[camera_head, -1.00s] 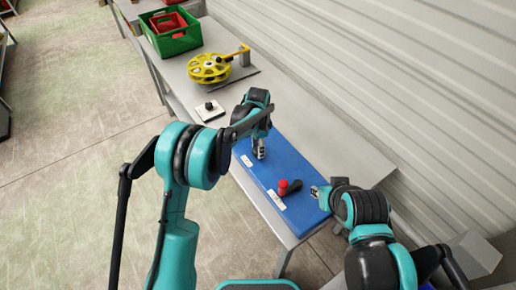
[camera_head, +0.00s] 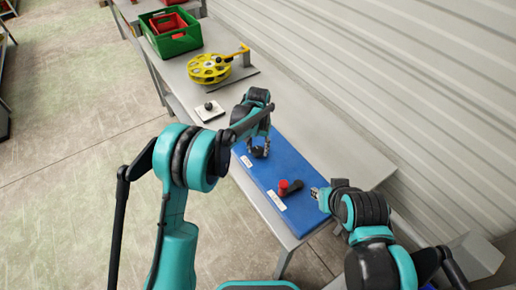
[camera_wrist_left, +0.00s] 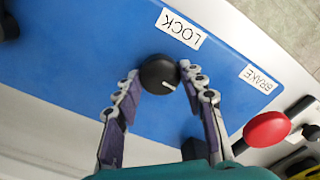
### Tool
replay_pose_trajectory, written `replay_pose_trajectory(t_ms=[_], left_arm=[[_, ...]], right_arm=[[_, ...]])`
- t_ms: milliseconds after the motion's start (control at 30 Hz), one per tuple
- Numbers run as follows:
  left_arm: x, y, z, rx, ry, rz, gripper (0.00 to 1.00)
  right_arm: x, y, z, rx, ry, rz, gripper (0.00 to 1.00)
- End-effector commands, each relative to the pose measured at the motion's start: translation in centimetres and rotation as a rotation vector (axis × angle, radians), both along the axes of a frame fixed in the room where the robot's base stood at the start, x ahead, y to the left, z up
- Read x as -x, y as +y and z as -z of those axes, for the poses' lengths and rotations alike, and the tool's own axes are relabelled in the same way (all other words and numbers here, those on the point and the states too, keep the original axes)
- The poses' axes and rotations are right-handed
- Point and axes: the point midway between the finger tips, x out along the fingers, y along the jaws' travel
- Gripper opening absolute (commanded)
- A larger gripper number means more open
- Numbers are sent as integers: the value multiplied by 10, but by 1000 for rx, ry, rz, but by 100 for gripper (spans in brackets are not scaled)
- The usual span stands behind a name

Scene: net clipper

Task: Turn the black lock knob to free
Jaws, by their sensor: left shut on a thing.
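The round black lock knob (camera_wrist_left: 158,74) stands on the blue panel (camera_wrist_left: 80,50), beside the white LOCK label (camera_wrist_left: 181,28). A short white mark shows on the knob's top, toward the lower right in the left wrist view. My left gripper (camera_wrist_left: 160,80) is shut on the knob, with a finger on each side. In the head view my left gripper (camera_head: 259,150) is over the panel's far part and mostly hides the knob. My right gripper (camera_head: 318,193) is near the red-and-black brake handle (camera_head: 291,186); its jaws are too small to read.
A yellow reel (camera_head: 210,68), a white plate with a black knob (camera_head: 209,110) and a green crate (camera_head: 172,36) stand farther along the bench.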

Motion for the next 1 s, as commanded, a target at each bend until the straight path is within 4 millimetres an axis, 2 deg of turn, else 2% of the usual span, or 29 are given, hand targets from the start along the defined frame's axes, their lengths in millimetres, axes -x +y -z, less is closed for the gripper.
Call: replay_pose_trajectory(t_ms=[500, 1000], left_arm=[[0, 0, 0, 0, 0, -431, 11], [0, 0, 0, 0, 1, -590, 11]], right_arm=[[0, 0, 2, 0, 0, 0, 27], [0, 0, 3, 0, 0, 0, 27]])
